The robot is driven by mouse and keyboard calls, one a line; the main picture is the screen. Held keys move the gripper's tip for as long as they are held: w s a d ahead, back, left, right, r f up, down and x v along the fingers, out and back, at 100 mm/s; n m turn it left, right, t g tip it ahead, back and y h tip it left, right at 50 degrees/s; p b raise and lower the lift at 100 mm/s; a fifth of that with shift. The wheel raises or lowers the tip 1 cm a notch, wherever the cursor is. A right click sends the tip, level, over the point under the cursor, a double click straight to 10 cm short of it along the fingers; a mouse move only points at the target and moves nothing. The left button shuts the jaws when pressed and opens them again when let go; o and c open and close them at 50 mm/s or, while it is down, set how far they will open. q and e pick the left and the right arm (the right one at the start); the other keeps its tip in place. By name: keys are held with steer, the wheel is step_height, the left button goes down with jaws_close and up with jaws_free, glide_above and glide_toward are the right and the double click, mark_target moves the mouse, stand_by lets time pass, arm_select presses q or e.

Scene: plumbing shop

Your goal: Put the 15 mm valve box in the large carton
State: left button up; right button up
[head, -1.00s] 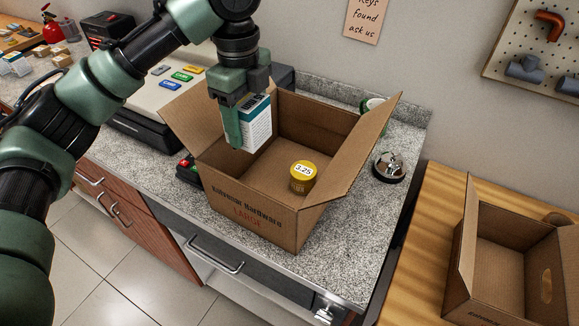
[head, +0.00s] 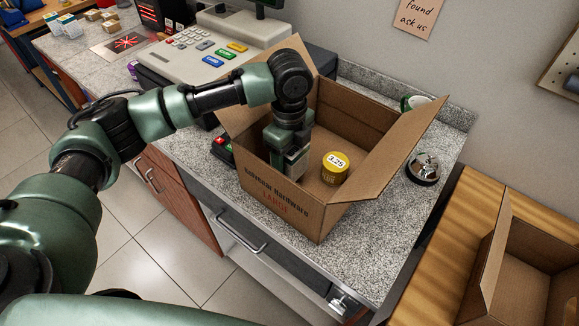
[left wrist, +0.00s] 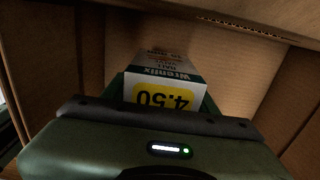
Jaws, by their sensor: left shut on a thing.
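The large carton (head: 285,206) stands open on the granite counter, flaps spread, with "LARGE" on its front. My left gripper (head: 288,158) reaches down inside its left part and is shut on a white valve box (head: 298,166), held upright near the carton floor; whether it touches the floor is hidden. In the left wrist view the valve box (left wrist: 168,72) sits between my fingers, with upside-down "Wrenlix" print and a yellow 4.50 price label. My right gripper is not in view.
A yellow tin (head: 335,168) marked 3.25 sits in the carton, right of the held box. Another open carton (head: 530,265) is on the wooden table.

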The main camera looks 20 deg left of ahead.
arm_select(q)
step_height(320, 180, down, 4)
steer(key=shift+r, duration=0.2)
steer(key=o, duration=1.6)
steer(key=shift+f, duration=0.1)
step_height(320, 180, up, 12)
steer(key=shift+r+b, duration=0.15)
steer(key=shift+b, duration=0.85)
